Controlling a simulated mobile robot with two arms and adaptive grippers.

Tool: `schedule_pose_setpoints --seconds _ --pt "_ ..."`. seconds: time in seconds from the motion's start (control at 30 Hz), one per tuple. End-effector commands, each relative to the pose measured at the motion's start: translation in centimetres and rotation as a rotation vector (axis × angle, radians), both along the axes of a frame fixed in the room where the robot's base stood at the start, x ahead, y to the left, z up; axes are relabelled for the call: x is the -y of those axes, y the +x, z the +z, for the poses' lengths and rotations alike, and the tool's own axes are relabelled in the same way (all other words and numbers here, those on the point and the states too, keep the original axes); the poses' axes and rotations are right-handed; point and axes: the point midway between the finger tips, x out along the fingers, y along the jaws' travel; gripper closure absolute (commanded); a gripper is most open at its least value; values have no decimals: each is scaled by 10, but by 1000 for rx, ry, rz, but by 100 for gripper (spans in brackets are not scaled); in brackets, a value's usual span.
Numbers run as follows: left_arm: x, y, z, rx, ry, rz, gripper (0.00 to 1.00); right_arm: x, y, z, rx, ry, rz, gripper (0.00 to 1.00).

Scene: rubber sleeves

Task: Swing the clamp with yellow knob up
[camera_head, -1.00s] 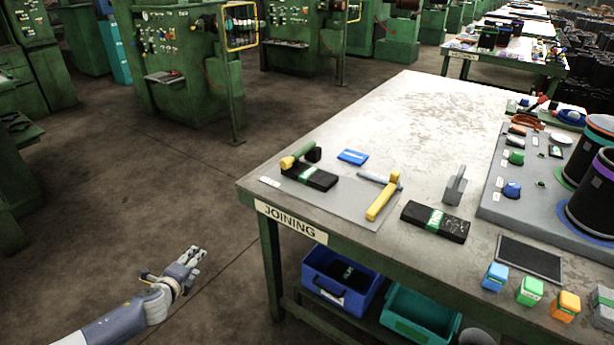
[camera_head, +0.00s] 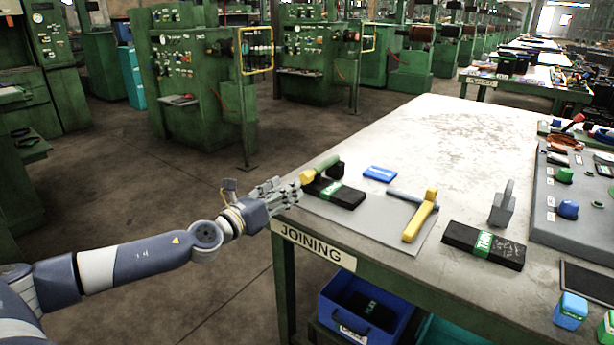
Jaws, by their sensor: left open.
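The clamp's yellow knob (camera_head: 307,175) is at the near left end of a green bar (camera_head: 325,163), at the left corner of the table. The bar lies low, slanting toward a dark block (camera_head: 337,170). My left gripper (camera_head: 297,190) is at the table's left edge, just left of and slightly below the knob in the picture. Its fingers are open and point right toward the knob. I see nothing between them. Whether a fingertip touches the knob I cannot tell. My right gripper is not in view.
A black strip with a green label (camera_head: 347,196) lies beside the clamp. A yellow-handled tool (camera_head: 420,217), a blue block (camera_head: 380,174) and another black strip (camera_head: 460,237) lie to the right. The table's (camera_head: 440,125) far middle is clear. A blue bin (camera_head: 375,332) sits below.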

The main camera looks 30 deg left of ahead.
Motion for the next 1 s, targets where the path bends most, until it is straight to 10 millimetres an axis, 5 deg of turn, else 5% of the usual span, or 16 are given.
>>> schedule_pose_setpoints --seconds 0.6,1.0 --pt "7 63 3 3 -3 -3 53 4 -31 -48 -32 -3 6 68" --pt "9 90 0 0 -2 -3 53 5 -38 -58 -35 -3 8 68"
